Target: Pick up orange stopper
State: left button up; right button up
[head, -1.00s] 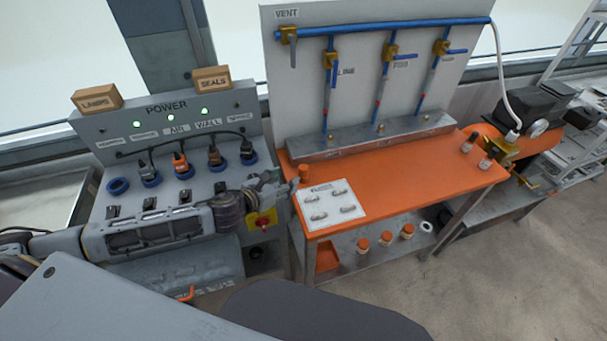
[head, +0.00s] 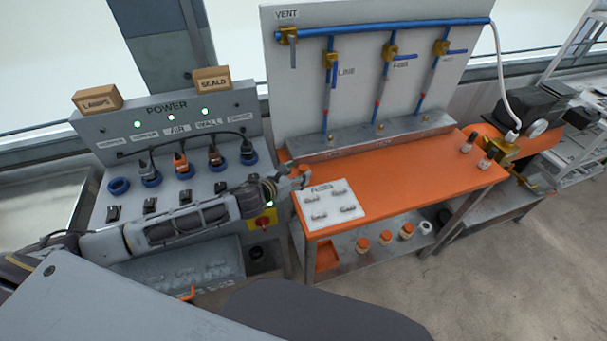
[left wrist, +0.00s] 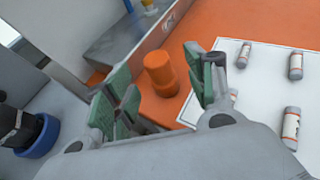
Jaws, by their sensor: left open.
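The orange stopper (left wrist: 160,75) is a short stepped cylinder standing upright on the orange bench top (left wrist: 190,30), beside a white card (left wrist: 263,88). My left gripper (left wrist: 163,88) is open, with its green-padded fingers on either side of the stopper in the left wrist view. A gap shows between the stopper and each finger. In the head view my left gripper (head: 297,179) is at the bench's left end, and it largely hides the stopper there. My right gripper is not in view.
Several small cylinders lie on the card (head: 331,205). A grey power panel (head: 232,106) with plugs and switches stands left of the bench. A metal ledge (head: 350,143) and pipe board (head: 350,60) rise behind. The bench's middle is clear. Orange-topped jars (head: 385,238) stand on the lower shelf.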

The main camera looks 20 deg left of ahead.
aim_at(301, 170)
pick_arm(q)
jog(key=shift+w, duration=0.1)
dwell(0.3)
jog(key=shift+p+x, duration=0.3)
jog(key=shift+x, duration=2.2)
jog(key=shift+w+a, duration=0.1)
jog(key=shift+a, duration=0.05)
jog(key=c, duration=1)
jog(key=shift+r, duration=0.1)
jog(key=shift+r+p, duration=0.3)
jog(key=shift+r, duration=4.7)
